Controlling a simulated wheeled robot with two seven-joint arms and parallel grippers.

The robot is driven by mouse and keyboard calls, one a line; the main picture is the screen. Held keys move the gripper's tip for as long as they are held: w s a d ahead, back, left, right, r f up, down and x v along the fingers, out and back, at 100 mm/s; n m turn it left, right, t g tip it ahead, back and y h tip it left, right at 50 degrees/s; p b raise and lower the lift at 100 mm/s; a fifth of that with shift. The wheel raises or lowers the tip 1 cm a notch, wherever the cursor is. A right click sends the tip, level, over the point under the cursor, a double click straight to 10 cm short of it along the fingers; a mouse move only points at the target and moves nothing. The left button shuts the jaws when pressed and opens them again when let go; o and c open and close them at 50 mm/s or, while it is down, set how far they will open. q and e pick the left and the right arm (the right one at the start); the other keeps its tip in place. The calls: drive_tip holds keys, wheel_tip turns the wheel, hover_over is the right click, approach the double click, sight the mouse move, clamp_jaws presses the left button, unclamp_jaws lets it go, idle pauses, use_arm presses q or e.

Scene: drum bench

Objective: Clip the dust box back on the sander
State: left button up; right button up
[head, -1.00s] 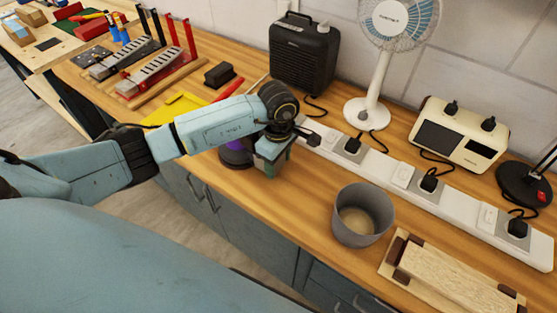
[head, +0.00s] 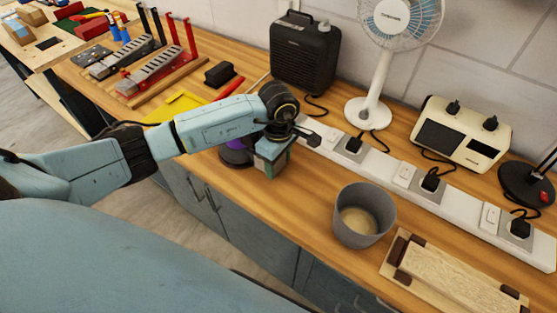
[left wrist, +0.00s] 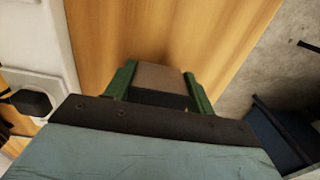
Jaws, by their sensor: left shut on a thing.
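My left gripper (head: 271,163) is low over the front edge of the wooden bench in the head view. In the left wrist view its two green fingers (left wrist: 160,92) stand on either side of a grey-brown box (left wrist: 160,77) with a dark band, and are shut on it. This box looks like the dust box. A dark and purple round body (head: 235,154), probably the sander, stands just left of the gripper and is partly hidden by my arm. I cannot tell whether the box touches it. My right gripper is not in view.
A grey bucket (head: 364,216) and a wooden block in a tray (head: 398,247) stand to the right. A white power strip (head: 387,172) with plugs runs behind. A black heater (head: 304,55) and a white fan (head: 369,108) stand at the back. A yellow sheet (head: 176,108) lies left.

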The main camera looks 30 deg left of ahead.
use_arm(q)
drive_tip(key=o, duration=1)
drive_tip(key=shift+c, duration=0.2)
